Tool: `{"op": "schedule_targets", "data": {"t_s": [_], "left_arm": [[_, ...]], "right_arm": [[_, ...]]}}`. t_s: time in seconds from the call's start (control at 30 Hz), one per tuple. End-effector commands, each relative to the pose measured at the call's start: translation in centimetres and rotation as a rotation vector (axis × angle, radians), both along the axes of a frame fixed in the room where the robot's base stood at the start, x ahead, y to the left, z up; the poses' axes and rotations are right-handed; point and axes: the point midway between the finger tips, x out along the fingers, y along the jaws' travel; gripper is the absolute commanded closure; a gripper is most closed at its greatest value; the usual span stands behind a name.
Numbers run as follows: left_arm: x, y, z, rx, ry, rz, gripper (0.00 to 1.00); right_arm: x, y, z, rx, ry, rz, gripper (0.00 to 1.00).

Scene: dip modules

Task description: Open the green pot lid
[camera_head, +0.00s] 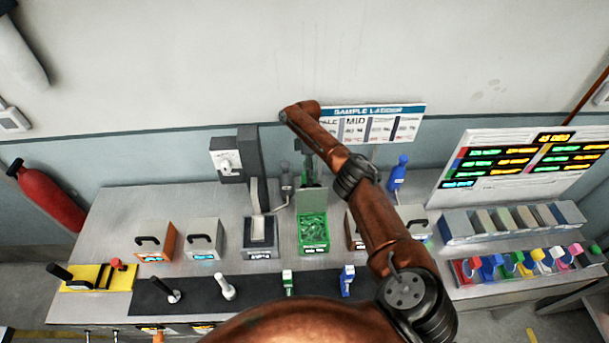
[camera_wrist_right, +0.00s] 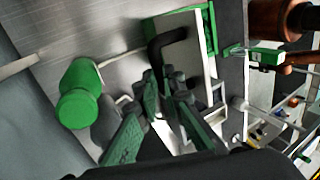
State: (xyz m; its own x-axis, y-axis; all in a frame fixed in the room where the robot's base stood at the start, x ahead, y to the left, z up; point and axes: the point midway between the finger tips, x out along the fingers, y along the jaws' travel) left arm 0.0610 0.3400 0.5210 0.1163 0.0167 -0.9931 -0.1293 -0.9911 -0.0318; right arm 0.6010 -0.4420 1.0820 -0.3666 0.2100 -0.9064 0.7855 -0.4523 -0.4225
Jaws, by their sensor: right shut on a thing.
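The green pot (camera_head: 314,240) stands in the middle of the bench in the head view, with green pieces showing inside. Its lid (camera_head: 311,203) is tilted up at the back edge, so the pot's mouth is uncovered. In the wrist view the lid (camera_wrist_right: 190,32) shows a pale face, a green edge and a black handle (camera_wrist_right: 166,42). My right gripper (camera_wrist_right: 163,85) is shut on the handle's lower end; it also shows small and dark behind the pot in the head view (camera_head: 308,172). The fingers partly hide the grip. My left gripper is not in view.
A grey bin (camera_head: 260,238) stands close left of the pot, with grey (camera_head: 203,240) and orange (camera_head: 155,241) pots further left. My right arm partly hides a brown pot (camera_head: 354,233). A blue bottle (camera_head: 398,173) stands behind. A green bottle (camera_wrist_right: 78,100) is near the fingers.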

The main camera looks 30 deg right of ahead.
Motion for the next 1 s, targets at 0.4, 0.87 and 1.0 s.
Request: {"op": "schedule_targets", "data": {"t_s": [0.4, 0.87, 1.0], "left_arm": [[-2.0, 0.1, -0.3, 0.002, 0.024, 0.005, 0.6], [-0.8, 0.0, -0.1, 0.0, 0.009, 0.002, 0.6], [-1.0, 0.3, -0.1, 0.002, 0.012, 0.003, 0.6]], "right_arm": [[-1.5, 0.7, -1.9, 0.021, 0.043, 0.0, 1.0], [-1.0, 0.5, -1.4, 0.018, 0.031, 0.002, 0.71], [-1.0, 0.5, -1.2, 0.017, 0.03, 0.002, 0.71]]}}
